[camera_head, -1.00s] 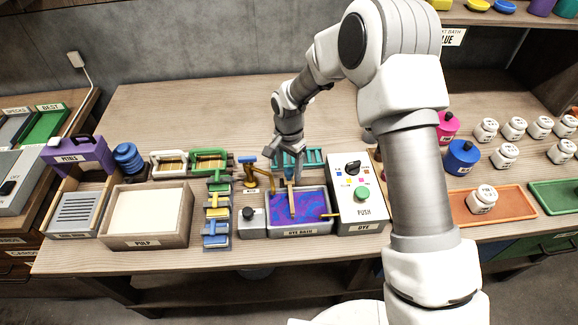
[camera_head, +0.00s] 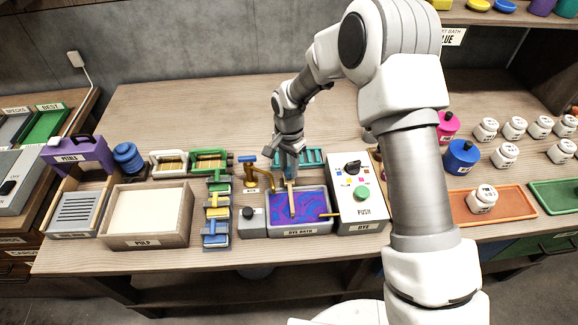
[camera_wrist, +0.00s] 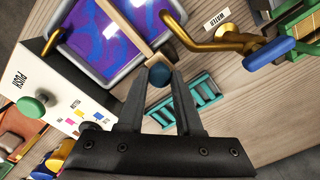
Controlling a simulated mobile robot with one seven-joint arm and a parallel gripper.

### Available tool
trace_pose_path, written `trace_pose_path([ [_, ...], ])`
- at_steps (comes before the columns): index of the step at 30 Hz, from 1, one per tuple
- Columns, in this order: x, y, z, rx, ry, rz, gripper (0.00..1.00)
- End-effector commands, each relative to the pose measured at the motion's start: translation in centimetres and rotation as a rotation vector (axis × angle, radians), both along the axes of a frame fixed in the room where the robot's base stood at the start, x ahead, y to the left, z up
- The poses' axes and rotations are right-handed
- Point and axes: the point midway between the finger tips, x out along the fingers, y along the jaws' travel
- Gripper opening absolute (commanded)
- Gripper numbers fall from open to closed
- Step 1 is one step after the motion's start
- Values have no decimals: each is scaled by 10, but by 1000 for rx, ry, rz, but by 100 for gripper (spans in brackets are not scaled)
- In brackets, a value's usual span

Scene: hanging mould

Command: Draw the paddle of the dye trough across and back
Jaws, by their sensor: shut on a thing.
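The dye trough (camera_head: 302,232), labelled DYE BATH, holds swirled blue and purple dye (camera_head: 312,203). Its wooden paddle (camera_head: 292,203) lies across the dye from back to front, near the middle of the trough. In the wrist view the paddle (camera_wrist: 122,24) runs over the dye to a dark blue round knob (camera_wrist: 159,74). My gripper (camera_wrist: 160,80) is shut on this knob, with a fingertip on either side. In the head view my gripper (camera_head: 289,155) is at the trough's back edge.
A white dye box (camera_head: 358,205) with a green PUSH button stands right of the trough. A brass water tap (camera_head: 251,172) is at the back left. A teal rack (camera_head: 313,157) lies behind. Small blue and yellow clamps (camera_head: 216,215) stand left.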

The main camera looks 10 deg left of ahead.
Motion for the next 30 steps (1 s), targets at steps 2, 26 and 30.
trace_pose_path([
  [2,0,0,0,0,0,0,0],
  [26,1,-2,0,0,-1,-1,0],
  [30,8,-24,-1,-1,-2,-6,0],
])
